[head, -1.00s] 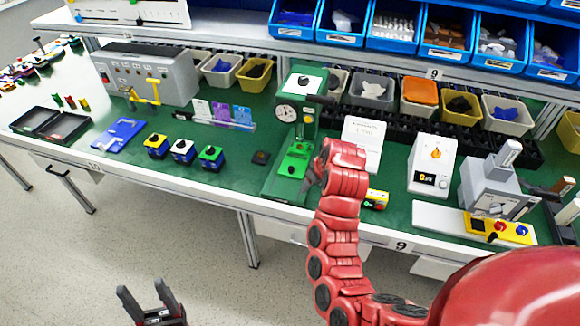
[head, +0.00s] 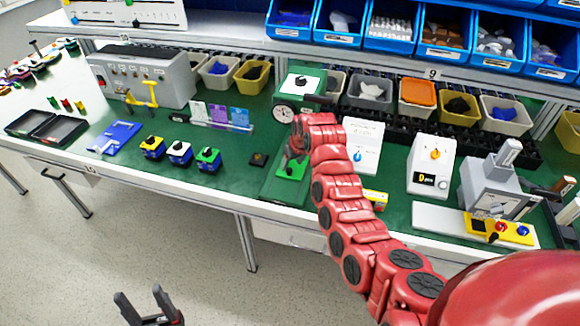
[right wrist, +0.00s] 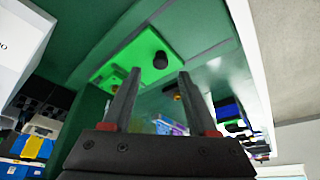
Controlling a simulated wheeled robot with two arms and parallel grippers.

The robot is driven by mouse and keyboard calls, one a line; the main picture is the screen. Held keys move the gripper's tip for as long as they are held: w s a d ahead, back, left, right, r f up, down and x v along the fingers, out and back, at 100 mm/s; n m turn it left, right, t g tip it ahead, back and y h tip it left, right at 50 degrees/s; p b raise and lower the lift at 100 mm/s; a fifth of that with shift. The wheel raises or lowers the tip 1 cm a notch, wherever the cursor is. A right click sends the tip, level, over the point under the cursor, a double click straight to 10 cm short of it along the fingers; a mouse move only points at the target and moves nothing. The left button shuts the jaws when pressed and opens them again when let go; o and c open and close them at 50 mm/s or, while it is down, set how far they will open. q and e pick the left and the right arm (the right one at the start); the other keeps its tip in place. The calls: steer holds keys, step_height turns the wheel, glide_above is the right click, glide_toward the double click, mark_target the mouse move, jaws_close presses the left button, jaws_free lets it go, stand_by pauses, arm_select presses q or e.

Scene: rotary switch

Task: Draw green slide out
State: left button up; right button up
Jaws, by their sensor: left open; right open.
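The green slide (head: 292,168) is a bright green plate with a dark knob, low on the green press-like stand with a round dial (head: 284,113). In the right wrist view the green slide (right wrist: 140,60) and its black knob (right wrist: 160,60) lie just beyond my fingertips. My right gripper (right wrist: 158,75) is open, with nothing between its fingers. In the head view my right gripper (head: 294,148) is over the slide and partly hidden by my arm. My left gripper (head: 139,293) is open and empty, low in front of the bench.
Yellow, white and blue-green button blocks (head: 180,152) stand left of the stand. A white box with a blue knob (head: 363,145) and another with an orange knob (head: 432,166) stand to the right. Bins (head: 368,92) line the back.

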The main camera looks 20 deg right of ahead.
mark_target(289, 170)
steer(key=shift+p+x, duration=0.35)
steer(key=shift+x, duration=1.8)
jaws_close()
